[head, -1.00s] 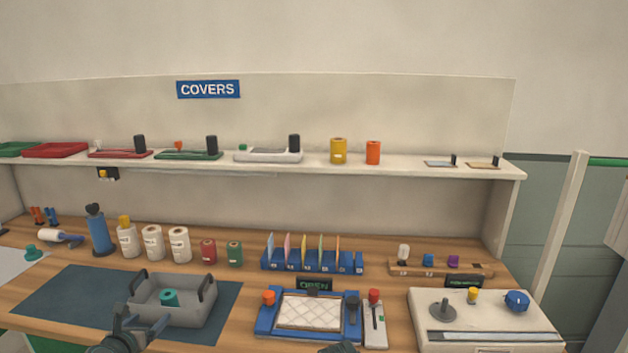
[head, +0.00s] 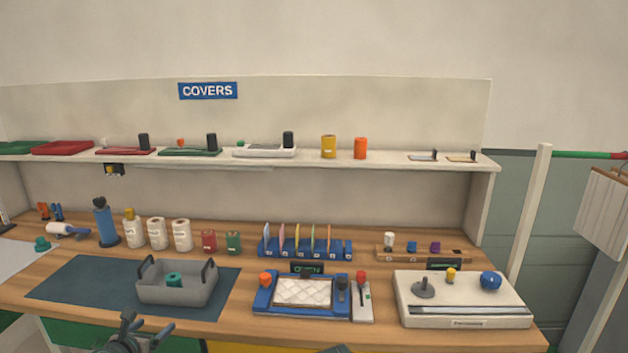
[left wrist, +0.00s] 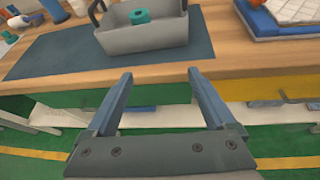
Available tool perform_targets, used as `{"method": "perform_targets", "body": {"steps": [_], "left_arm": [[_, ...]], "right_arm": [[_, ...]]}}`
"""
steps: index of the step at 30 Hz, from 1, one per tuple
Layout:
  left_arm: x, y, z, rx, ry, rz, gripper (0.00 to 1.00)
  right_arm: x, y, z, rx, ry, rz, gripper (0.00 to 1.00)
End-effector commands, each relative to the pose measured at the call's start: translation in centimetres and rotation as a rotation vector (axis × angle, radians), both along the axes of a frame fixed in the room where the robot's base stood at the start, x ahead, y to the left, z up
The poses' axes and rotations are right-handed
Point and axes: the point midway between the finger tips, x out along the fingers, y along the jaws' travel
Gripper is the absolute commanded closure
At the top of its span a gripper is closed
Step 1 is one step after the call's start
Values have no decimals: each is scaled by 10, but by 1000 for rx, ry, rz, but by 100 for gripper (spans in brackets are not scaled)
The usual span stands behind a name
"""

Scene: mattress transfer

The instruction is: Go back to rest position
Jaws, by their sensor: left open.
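My left gripper (head: 146,333) is at the bottom of the head view, in front of the table's front edge. In the left wrist view its two blue-grey fingers (left wrist: 158,76) are spread apart with nothing between them. Beyond them stands a grey bin (head: 177,289) with a teal roll (head: 174,279) inside; the bin also shows in the left wrist view (left wrist: 150,38). A dark tip at the bottom edge of the head view seems to be my right gripper (head: 333,349); its jaws are hidden.
The bin stands on a dark mat (head: 70,285). A white quilted pad (head: 303,292) lies in a blue fixture (head: 262,306). A white machine (head: 463,302) is to the right. Bottles and rolls stand behind, below a shelf (head: 370,165). The floor in front of the table looks clear.

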Motion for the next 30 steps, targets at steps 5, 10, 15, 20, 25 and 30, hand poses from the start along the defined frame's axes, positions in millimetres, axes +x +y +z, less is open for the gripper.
{"method": "perform_targets", "body": {"steps": [5,10,15,20,25,30], "left_arm": [[5,-30,-7,110,50,-122,12],[7,-71,-18,273,114,-306,12],[3,-127,-34,507,188,-584,12],[-17,-198,-54,826,250,-997,12],[-62,-272,-76,1246,258,-1606,12],[-113,-315,-86,1573,179,-2203,12]], "right_arm": [[0,0,3,0,0,0,50],[0,0,7,0,0,0,50],[0,0,12,0,0,0,50],[0,0,20,0,0,0,50],[0,0,29,0,0,0,50],[0,0,38,0,0,0,50]]}}
